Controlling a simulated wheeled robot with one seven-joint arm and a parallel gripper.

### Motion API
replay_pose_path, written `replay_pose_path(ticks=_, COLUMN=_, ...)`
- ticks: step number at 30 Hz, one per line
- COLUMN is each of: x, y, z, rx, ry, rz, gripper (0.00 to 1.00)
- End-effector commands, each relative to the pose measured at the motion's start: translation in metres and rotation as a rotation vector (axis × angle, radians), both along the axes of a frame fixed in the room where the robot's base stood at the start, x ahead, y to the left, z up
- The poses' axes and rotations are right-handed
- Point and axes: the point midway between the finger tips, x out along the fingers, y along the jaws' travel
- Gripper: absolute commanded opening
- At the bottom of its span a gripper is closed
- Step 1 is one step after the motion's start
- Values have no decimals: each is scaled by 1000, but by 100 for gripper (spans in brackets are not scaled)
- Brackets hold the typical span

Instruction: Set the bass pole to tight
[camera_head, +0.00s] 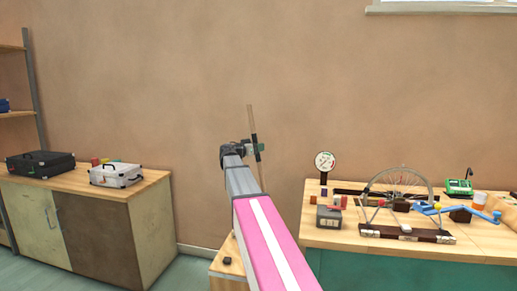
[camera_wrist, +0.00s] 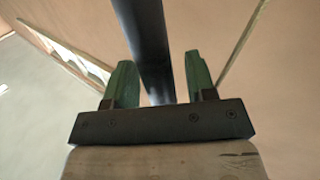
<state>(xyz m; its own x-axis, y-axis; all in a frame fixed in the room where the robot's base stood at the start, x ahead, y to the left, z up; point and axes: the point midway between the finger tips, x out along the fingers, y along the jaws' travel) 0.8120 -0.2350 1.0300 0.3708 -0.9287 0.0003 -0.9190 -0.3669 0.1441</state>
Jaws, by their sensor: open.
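The bass pole (camera_head: 251,118) stands nearly upright in the head view, leaning slightly, with a tan upper end and a darker stretch by my gripper. My gripper (camera_head: 256,148) is at this darker stretch, at the end of my outstretched arm. In the wrist view my gripper (camera_wrist: 161,80) is open, its two green fingers apart. A dark bar (camera_wrist: 150,40), apparently the pole's dark part, runs between the fingers with gaps on both sides. The pole's lower end is hidden behind my arm. I cannot tell its tightness setting.
A wooden box (camera_head: 226,268) with a small black knob stands low beside my arm. The right bench (camera_head: 480,245) holds a dial gauge (camera_head: 325,160), a spoked wheel (camera_head: 428,190) and other parts. A left cabinet (camera_head: 100,225) bears two cases.

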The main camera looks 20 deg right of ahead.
Motion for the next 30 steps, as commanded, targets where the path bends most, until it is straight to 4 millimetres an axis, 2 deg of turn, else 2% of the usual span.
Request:
replay_pose_path(ticks=4, x=5, y=-10, z=0, rx=0, ry=0, rz=1, gripper=51)
replay_pose_path(ticks=14, x=5, y=-13, z=0, rx=0, ry=0, rz=1, gripper=51)
replay_pose_path(ticks=19, x=5, y=-13, z=0, rx=0, ry=0, rz=1, gripper=0)
replay_pose_path(ticks=25, x=2, y=-17, z=0, rx=7, ry=-4, rz=-1, gripper=0)
replay_pose_path(ticks=30, x=-18, y=-45, z=4, rx=51, ry=-33, rz=-3, gripper=0)
